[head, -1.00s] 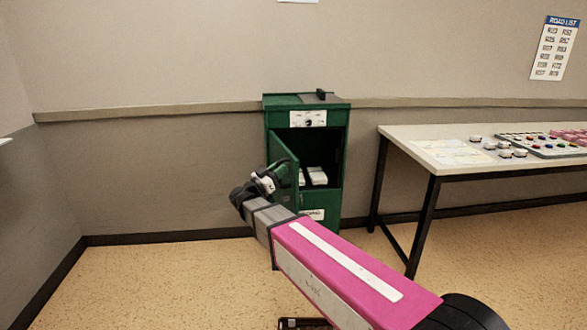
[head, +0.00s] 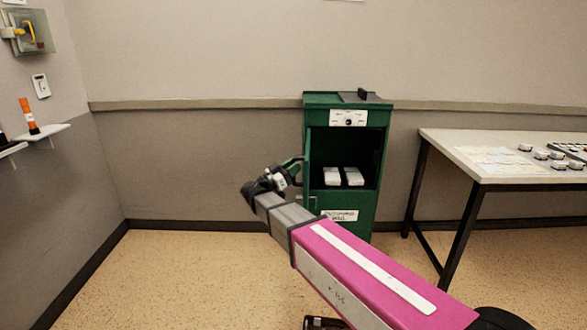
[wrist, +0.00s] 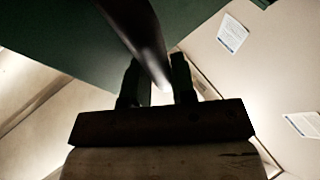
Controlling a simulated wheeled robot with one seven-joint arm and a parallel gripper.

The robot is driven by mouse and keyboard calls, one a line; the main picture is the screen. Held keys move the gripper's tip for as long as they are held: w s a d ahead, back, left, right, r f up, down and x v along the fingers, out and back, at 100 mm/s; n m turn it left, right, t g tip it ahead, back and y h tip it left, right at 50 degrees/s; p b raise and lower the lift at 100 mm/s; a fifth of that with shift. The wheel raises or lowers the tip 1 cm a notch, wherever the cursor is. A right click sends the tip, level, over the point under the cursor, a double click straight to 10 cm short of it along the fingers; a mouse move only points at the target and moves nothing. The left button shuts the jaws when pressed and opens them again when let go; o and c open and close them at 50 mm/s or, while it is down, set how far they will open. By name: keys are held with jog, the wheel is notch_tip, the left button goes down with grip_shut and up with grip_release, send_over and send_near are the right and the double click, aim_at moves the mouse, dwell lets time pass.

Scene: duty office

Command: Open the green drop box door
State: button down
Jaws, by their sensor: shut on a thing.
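The green drop box (head: 345,105) stands against the wall, and its upper compartment is open to view. Two white packets (head: 343,177) lie inside. The door (head: 306,165) is swung out to the left and shows nearly edge-on; in the wrist view its green panel (wrist: 60,35) fills the upper left. My gripper (head: 284,177) is at the door's outer side, left of the opening. In the wrist view its two fingers (wrist: 158,85) are shut on a dark bar-like handle (wrist: 142,35). The exact contact is dark and hard to see.
A table (head: 500,172) with small items stands to the right of the box. A small shelf (head: 45,132) with an orange object (head: 28,115) is on the left wall. The floor left of the box is clear.

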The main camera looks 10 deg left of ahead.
jog(key=c, duration=1.1)
grip_release()
jog(key=shift+w+a+r+t, duration=0.2)
jog(key=shift+w+r+t, duration=0.1)
jog(key=shift+w, duration=0.15)
jog(key=shift+s+d, duration=0.1)
jog(key=shift+f, duration=0.1)
jog(key=v, duration=1.1)
